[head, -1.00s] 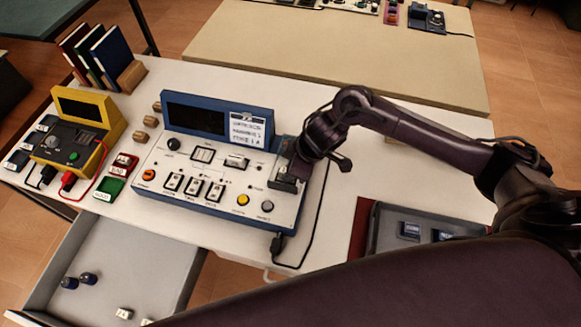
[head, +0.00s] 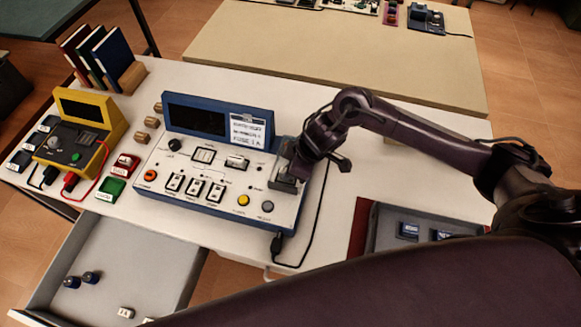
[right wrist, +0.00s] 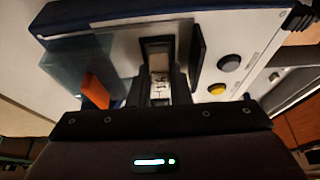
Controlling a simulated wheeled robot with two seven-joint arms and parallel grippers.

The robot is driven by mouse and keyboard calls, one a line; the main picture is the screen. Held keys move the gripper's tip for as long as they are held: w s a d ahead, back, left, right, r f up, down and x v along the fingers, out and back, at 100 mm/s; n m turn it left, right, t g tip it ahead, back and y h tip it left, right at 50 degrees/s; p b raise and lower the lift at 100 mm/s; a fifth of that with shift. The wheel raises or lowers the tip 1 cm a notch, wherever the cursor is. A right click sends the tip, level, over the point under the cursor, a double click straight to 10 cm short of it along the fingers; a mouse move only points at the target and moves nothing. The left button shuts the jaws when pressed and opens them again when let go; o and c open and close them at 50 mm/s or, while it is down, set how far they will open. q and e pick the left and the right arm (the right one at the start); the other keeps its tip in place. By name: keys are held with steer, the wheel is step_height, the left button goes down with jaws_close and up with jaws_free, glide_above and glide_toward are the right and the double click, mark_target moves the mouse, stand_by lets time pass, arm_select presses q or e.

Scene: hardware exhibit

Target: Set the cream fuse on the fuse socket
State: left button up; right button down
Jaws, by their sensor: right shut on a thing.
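The cream fuse (right wrist: 159,88), with dark lettering on its face, sits between the fingers of my right gripper in the right wrist view. My right gripper (right wrist: 160,95) is shut on it. In the head view my right gripper (head: 294,172) is at the right end of the blue-and-white instrument panel (head: 216,166). It is over the dark socket area (head: 284,185), which the wrist and fingers mostly hide. I cannot tell whether the fuse touches the socket. My left gripper is not in view.
A translucent bluish cover (right wrist: 75,62) with an orange tab (right wrist: 95,90) stands beside the fingers. A black cable (head: 310,232) runs from the panel's right end. An open drawer (head: 150,262) holds dark blue cylinders (head: 90,277). A grey tray (head: 390,222) lies at right.

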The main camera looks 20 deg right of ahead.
steer(key=shift+r+p, duration=0.3)
steer(key=shift+p, duration=0.3)
stand_by(0.6)
steer(key=shift+f+b, duration=0.55)
steer(key=shift+f, duration=0.35)
stand_by(0.3)
steer(key=shift+r, duration=0.2)
steer(key=shift+r+p, duration=0.6)
steer(key=shift+p, duration=0.4)
steer(key=shift+r, duration=0.1)
steer(key=shift+p, duration=0.4)
steer(key=shift+f+b, duration=0.5)
steer(key=shift+f, duration=0.35)
stand_by(0.5)
steer(key=c, duration=1.6)
jaws_free()
